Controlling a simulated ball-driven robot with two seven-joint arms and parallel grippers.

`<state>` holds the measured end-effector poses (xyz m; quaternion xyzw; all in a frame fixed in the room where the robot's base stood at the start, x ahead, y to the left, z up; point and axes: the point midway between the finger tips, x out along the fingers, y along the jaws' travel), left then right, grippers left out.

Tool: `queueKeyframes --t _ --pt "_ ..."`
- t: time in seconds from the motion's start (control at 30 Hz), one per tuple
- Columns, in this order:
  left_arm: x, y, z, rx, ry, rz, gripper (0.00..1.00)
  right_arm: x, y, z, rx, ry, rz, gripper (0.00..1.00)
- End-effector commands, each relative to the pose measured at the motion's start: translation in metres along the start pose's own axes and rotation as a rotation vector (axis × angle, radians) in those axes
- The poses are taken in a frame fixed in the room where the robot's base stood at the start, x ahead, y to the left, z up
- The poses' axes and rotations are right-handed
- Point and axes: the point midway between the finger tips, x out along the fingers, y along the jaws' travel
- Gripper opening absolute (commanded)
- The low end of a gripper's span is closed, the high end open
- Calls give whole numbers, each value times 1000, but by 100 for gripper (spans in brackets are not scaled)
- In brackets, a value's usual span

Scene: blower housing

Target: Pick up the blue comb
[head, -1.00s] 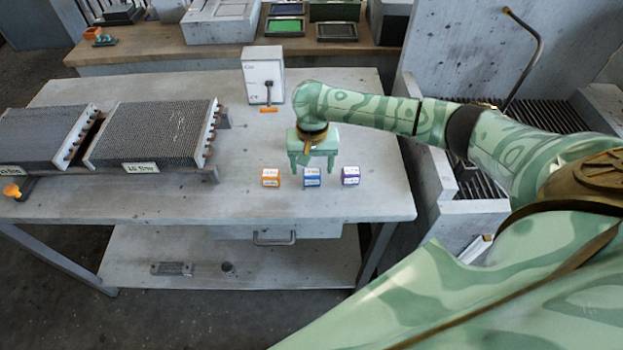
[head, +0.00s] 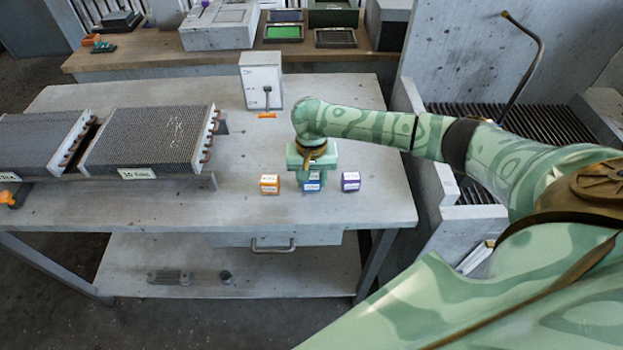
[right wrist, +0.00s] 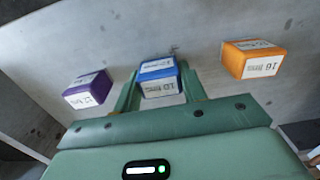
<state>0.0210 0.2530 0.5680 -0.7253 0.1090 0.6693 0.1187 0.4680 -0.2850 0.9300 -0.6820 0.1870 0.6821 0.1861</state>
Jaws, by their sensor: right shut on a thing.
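The blue comb (head: 312,186) is a small blue block with white labels. It stands on the grey workbench (head: 362,212) between an orange block (head: 270,185) and a purple block (head: 350,182). My right gripper (head: 312,180) points down over the blue comb and is shut on it. In the right wrist view the blue comb (right wrist: 160,80) sits between the two green fingers, one on each side. I cannot tell any gap between the comb and the bench. My left gripper is not in view.
Two finned coils (head: 152,138) lie at the left of the bench. A white switch box (head: 261,82) stands behind. The bench's front right is clear.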

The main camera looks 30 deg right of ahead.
Motion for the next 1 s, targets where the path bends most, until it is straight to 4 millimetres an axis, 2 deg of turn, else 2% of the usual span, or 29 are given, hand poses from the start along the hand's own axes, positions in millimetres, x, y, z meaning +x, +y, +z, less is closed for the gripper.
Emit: queueKeyframes --t 0.17,0.47,0.6,0.7,0.83,1.0 --pt "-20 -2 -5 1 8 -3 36 -32 0 -1 0 2 -3 18" --pt "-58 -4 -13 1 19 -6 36 -98 -50 32 -6 1 -5 18" --pt "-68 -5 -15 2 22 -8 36 -112 -81 54 -5 0 -4 18" --pt "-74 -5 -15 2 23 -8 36 -119 -97 64 -2 1 -3 18" --pt "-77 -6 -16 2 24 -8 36 -124 -111 73 -1 0 -1 18" --pt "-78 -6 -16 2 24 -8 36 -126 -117 78 0 0 -1 18"
